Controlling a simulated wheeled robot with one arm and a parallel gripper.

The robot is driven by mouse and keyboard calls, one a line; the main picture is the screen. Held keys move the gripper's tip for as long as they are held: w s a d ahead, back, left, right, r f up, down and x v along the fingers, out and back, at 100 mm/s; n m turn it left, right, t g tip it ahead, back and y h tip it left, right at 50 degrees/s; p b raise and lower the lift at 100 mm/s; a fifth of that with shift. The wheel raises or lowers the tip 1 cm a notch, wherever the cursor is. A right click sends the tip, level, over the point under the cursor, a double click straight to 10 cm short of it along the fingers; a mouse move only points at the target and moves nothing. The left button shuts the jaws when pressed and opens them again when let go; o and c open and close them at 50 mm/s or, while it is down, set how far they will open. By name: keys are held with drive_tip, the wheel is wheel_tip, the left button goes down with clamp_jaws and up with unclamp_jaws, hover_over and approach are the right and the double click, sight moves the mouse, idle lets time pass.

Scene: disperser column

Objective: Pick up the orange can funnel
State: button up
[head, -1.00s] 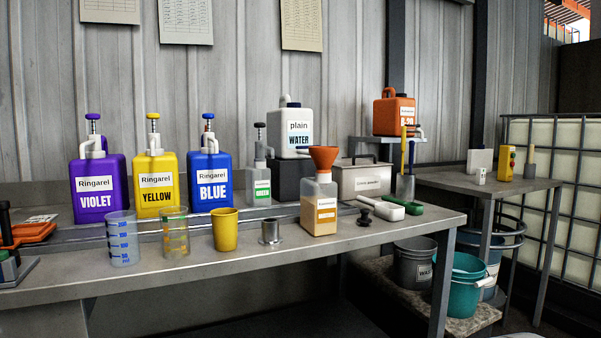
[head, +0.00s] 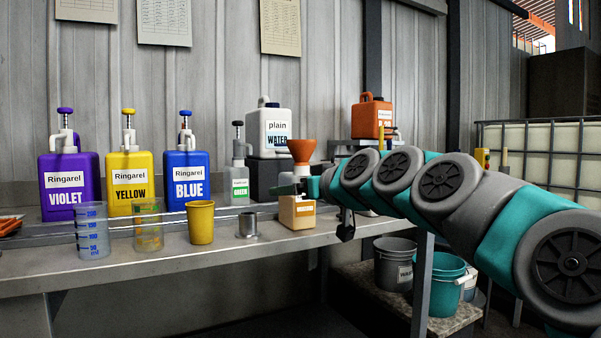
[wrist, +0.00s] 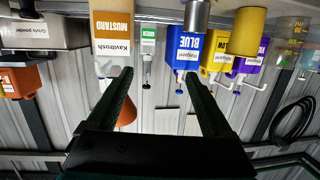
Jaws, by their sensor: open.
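The orange can funnel (head: 301,151) stands mouth up in the top of the mustard bottle (head: 297,215) on the bench. The wrist view is upside down; there the funnel (wrist: 127,114) shows partly behind the left finger, below the mustard bottle (wrist: 113,35). My gripper (head: 287,189) is in front of the bottle's upper part in the head view, lower than the funnel's cone. In the wrist view my gripper (wrist: 158,78) is open with nothing between its fingers. The funnel's spout is hidden.
The green bottle (head: 239,185) and blue canister (head: 187,183) stand left of the mustard bottle. A metal cup (head: 247,226) and yellow cup (head: 200,223) are near the front edge. The plain water canister (head: 269,132) stands behind. Buckets (head: 447,285) sit below at right.

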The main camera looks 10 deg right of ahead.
sight(305, 162)
drive_tip(key=w+d+r+t, duration=0.1)
drive_tip(key=w+d+r, duration=0.1)
drive_tip(key=d+r, duration=0.1)
drive_tip(key=w+d+r+m+t+h, duration=0.1)
drive_tip(key=d+r, duration=0.1)
drive_tip(key=shift+w+d+r+t, duration=0.1)
drive_tip(key=shift+w+d+t, duration=0.15)
drive_tip(key=shift+w+t, duration=0.1)
drive_tip(key=shift+w+a, duration=0.25)
drive_tip(key=shift+w, duration=0.4)
drive_tip(key=shift+p+x, duration=0.45)
drive_tip(key=shift+x, duration=2.5)
drive_tip(key=shift+d, duration=0.15)
clamp_jaws()
